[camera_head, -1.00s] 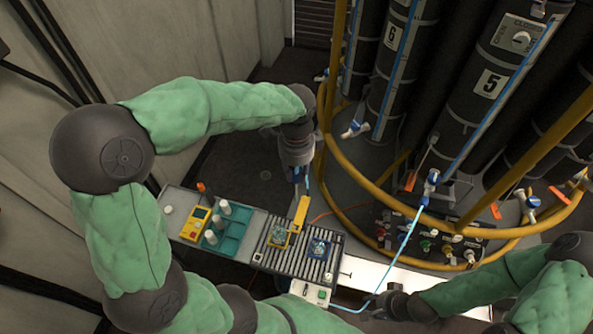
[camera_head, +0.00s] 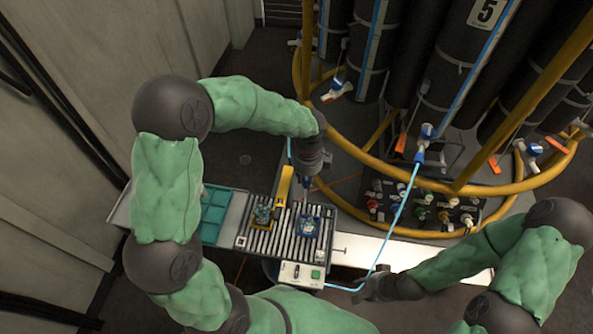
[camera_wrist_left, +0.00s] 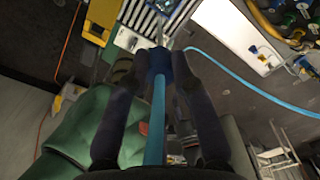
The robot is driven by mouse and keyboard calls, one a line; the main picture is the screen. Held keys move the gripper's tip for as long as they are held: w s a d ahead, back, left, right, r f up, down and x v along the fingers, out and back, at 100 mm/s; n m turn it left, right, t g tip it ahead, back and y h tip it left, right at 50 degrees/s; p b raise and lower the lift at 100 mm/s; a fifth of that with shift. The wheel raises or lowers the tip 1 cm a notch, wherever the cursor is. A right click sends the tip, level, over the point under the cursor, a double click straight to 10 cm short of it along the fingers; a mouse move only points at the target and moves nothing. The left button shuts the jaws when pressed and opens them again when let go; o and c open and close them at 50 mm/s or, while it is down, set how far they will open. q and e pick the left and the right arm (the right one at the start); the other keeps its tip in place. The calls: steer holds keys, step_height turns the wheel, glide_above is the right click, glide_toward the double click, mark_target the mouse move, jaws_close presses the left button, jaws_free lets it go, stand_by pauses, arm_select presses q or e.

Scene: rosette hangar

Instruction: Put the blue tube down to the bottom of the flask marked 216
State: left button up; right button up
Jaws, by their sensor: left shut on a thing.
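My left gripper (camera_head: 306,186) is shut on the blue tube. In the left wrist view the tube (camera_wrist_left: 155,125) runs between the fingers, with a dark blue collar (camera_wrist_left: 159,60) at the fingertips. Two flasks stand on the slatted rack: one on a yellow base (camera_head: 262,216), one on a blue base (camera_head: 310,226). The gripper is above and behind the blue-based flask, apart from it. Part of this flask shows at the top of the wrist view. The marking 216 is not readable on either. The tube's lower end is unclear. My right gripper (camera_head: 374,289) is low at right; its jaws are unclear.
A yellow upright part (camera_head: 284,186) stands behind the yellow-based flask. A teal tray (camera_head: 214,214) is at left and a white control box (camera_head: 302,275) in front. A yellow ring rail (camera_head: 400,180) and dark cylinders are behind. Light blue tubing hangs at right.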

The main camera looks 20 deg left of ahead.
arm_select(q)
step_height(320, 180, down, 9)
steer(key=d+m+b, duration=0.1)
steer(key=b, duration=0.4)
steer(key=shift+w+d+m, duration=0.3)
steer(key=shift+d, duration=0.05)
steer(key=shift+f, duration=0.2)
steer(key=shift+f, duration=0.2)
steer(key=shift+f+b, duration=0.15)
steer(key=shift+b, duration=0.2)
steer(key=shift+f+b, duration=0.45)
steer(key=shift+f, duration=0.5)
